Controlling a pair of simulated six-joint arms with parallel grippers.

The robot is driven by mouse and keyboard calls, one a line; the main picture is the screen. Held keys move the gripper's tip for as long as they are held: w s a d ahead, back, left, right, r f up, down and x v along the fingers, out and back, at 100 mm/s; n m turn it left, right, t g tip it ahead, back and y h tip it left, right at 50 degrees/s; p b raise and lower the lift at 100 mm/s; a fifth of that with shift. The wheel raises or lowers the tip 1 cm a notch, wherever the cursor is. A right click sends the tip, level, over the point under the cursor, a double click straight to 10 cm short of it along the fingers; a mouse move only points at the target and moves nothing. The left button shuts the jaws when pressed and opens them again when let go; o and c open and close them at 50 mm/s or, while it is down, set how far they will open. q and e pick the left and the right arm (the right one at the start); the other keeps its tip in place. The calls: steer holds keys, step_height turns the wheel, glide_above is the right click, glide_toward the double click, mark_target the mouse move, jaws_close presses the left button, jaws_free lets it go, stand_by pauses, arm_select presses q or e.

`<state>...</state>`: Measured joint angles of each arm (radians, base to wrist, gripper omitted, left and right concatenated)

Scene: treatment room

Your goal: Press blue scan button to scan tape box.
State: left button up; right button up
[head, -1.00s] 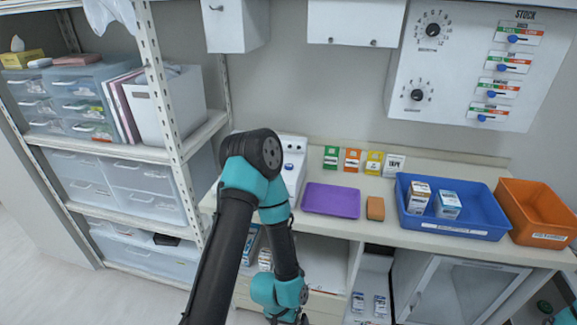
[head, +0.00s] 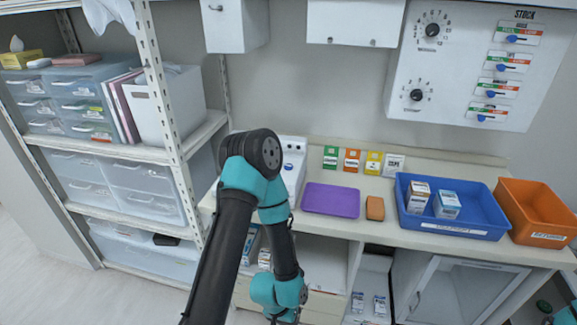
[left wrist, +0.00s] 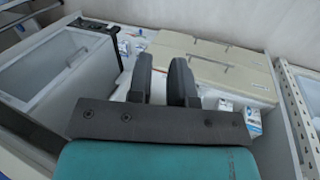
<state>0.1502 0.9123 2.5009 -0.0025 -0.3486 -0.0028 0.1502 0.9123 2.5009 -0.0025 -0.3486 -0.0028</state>
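A white device (head: 293,150) with a round blue button (head: 288,166) stands on the counter, partly hidden behind the raised elbow of my left arm. A white card reading TAPE (head: 393,165) stands at the counter's back. Two small boxes, one brown and white (head: 418,195) and one blue and white (head: 446,204), lie in a blue bin (head: 450,226); I cannot tell which box is tape. My left gripper (left wrist: 163,76) is open and empty in the left wrist view, facing the lower cabinets. It is hidden or out of frame in the head view. My right gripper is not in view.
A purple tray (head: 331,200) and an orange-brown block (head: 375,208) lie on the counter. An orange bin (head: 537,212) stands at the right. A metal shelf rack (head: 150,152) with drawers is at the left. Small boxes (left wrist: 252,120) stand near drawers in the left wrist view.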

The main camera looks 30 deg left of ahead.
arm_select(q)
jaws_close()
stand_by(0.7)
